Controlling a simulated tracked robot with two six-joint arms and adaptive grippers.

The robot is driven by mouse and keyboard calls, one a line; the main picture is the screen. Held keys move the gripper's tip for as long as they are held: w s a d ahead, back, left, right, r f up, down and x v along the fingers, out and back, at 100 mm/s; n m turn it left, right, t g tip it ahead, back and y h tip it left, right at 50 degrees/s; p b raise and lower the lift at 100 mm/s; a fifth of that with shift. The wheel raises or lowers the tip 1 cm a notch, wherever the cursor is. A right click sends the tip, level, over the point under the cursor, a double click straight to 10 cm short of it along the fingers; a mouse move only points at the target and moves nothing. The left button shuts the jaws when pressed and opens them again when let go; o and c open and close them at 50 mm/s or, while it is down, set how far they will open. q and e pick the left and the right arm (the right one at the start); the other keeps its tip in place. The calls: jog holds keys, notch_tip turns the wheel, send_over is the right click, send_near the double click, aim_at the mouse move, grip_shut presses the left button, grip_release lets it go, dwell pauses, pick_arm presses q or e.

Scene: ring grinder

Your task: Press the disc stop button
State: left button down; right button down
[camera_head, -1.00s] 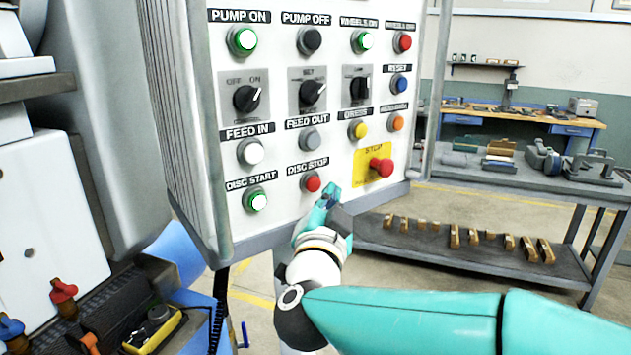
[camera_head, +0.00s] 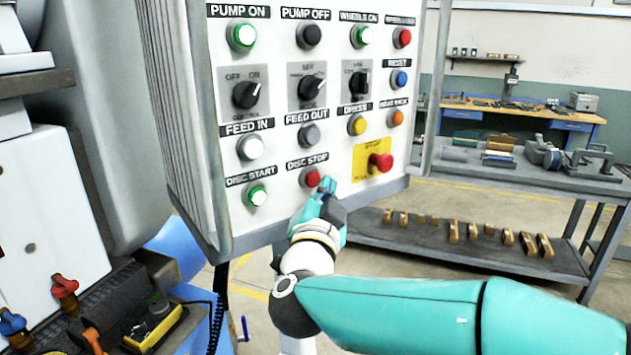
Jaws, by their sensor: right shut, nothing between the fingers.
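The disc stop button (camera_head: 311,177) is a red button in a grey ring, under the "DISC STOP" label in the bottom row of the control panel (camera_head: 285,208). My right gripper (camera_head: 327,185), teal and dark grey, is shut and empty. Its tip is just to the right of the button and slightly below it in the picture. I cannot tell whether the tip touches the panel or the button. The button's face looks darker than the other red one at the top. My left gripper is not in view.
The green-ringed disc start button (camera_head: 257,195) is to the left. The red emergency stop knob (camera_head: 380,161) on its yellow plate is to the right of my gripper.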

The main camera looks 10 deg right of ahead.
dwell(0.7)
jog(key=shift+w+a, duration=0.15)
jog(key=shift+w, duration=0.25)
jog(key=shift+w+a, duration=0.25)
jog(key=shift+w, duration=0.2)
dwell(0.8)
jog(key=shift+s, duration=0.1)
jog(key=shift+s+d, duration=0.4)
jog(key=shift+s, duration=0.35)
jog(key=shift+b, duration=0.3)
